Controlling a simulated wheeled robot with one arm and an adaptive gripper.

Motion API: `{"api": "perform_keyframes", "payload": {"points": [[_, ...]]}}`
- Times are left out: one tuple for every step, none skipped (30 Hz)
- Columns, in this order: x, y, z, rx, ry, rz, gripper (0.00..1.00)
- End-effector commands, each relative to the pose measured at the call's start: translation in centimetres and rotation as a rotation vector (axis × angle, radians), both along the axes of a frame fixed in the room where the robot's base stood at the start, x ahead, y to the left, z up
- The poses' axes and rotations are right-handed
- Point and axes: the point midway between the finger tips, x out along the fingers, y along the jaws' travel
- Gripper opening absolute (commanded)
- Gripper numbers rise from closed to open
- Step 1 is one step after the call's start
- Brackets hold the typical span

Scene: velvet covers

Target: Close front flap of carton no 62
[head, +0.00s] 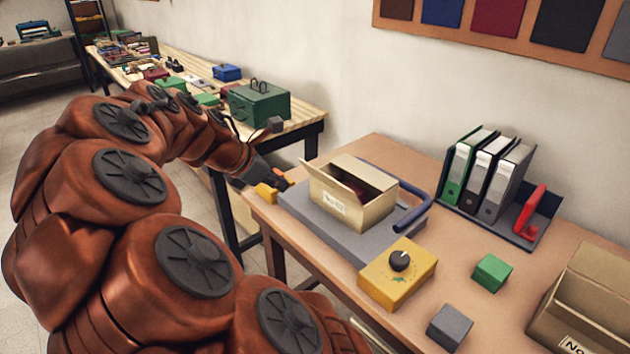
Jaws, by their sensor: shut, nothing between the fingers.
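An open tan carton (368,213) stands on a grey slab on the table, with a small white label on its near left face. The label's number is too small to read for sure. A dark reddish thing shows inside the carton. At least one flap stands up at the carton's left end; which flap is the front one I cannot tell. My gripper (284,183) is left of the carton, low by the slab's left corner, and it looks shut and empty. A small gap seems to lie between it and the carton.
The grey slab (340,238) has a blue bar (413,217) at its right. A yellow box with a black knob (398,275), a green block (492,272) and a grey block (449,327) stand nearer. Binders (485,175) stand behind; another open carton (590,300) is at right.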

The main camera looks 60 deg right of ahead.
Motion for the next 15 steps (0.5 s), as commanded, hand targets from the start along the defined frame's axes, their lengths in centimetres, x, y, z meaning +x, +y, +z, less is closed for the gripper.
{"api": "perform_keyframes", "payload": {"points": [[0.3, -0.7, -0.1, -0.009, 0.034, 0.028, 0.00], [0.5, -1.0, -0.1, -0.013, 0.052, 0.044, 0.00], [0.7, -1.3, 0.0, -0.017, 0.071, 0.062, 0.00], [0.8, -1.5, 0.0, -0.021, 0.081, 0.073, 0.00], [0.8, -1.7, 0.0, -0.022, 0.091, 0.080, 0.00], [0.9, -1.9, -0.1, -0.023, 0.098, 0.087, 0.00], [0.8, -2.0, -0.1, -0.024, 0.102, 0.089, 0.00], [0.8, -2.2, -0.2, -0.024, 0.103, 0.091, 0.00], [0.7, -2.4, -0.5, -0.024, 0.104, 0.092, 0.00], [0.7, -2.6, -0.7, -0.024, 0.104, 0.092, 0.00], [0.6, -2.8, -0.9, -0.023, 0.104, 0.092, 0.00], [0.4, -3.2, -1.3, -0.022, 0.104, 0.090, 0.00], [0.2, -3.5, -1.7, -0.022, 0.105, 0.088, 0.00], [0.1, -3.8, -2.0, -0.020, 0.105, 0.087, 0.00], [0.0, -4.3, -2.5, -0.021, 0.105, 0.086, 0.00]]}}
